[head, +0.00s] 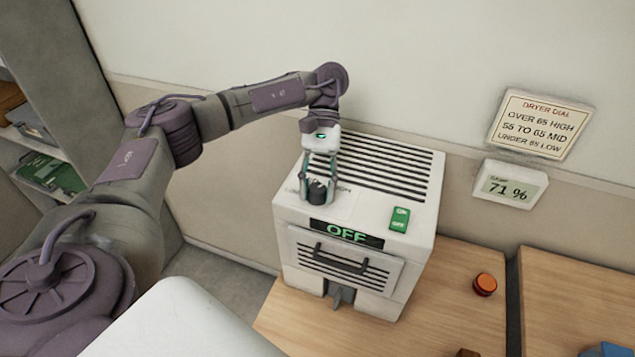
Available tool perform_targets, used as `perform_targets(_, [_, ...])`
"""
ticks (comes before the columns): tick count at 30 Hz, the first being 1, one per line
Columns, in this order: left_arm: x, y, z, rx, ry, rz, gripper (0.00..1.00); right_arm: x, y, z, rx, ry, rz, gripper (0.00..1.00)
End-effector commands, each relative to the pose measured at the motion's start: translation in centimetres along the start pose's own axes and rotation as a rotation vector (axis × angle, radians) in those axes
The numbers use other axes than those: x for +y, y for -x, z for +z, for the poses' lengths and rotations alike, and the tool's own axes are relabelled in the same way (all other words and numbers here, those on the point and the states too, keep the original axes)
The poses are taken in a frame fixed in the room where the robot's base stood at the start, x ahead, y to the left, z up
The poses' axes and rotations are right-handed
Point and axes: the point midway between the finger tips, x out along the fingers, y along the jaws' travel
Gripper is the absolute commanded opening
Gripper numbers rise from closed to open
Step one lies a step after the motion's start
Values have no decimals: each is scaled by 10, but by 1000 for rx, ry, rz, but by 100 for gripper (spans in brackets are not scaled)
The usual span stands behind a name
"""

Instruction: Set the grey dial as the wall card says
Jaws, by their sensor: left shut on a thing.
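The grey dial (319,191) sits on top of a white dryer box (375,212), near its front left. My left gripper (318,192) comes down from above and is shut on the dial. The printed marks around the dial are mostly hidden by the fingers, so its setting cannot be read. The wall card (541,124) is headed "DRYER DIAL" and gives "OVER 65 HIGH", "55 TO 65 MID" and a "LOW" line below. The meter (508,186) under it reads 71 %. The dryer's front display (346,233) reads "OFF". My right gripper is out of view.
A green on/off switch (400,219) is on the dryer's top right. An orange round object (485,284) lies on the wooden table (440,300) to the right. A blue object (612,350) is at the bottom right. Shelves (40,150) stand at the left.

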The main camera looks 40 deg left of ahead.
Motion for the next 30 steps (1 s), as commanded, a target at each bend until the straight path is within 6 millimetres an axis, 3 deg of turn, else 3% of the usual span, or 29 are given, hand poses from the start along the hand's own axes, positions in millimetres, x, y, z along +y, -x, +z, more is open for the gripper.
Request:
perform_targets(10, [0, 0, -1, 2, 1, -2, 5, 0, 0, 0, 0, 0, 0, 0])
perform_targets(11, [0, 0, -1, 2, 1, -2, 43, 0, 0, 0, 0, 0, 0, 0])
perform_targets(15, [0, 0, -1, 2, 1, -2, 65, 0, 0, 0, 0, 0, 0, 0])
perform_targets(25, [0, 1, 0, 1, 1, -2, 65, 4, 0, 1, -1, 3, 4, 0])
perform_targets(30, [1, 15, 0, 3, 1, -3, 65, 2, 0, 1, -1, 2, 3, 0])
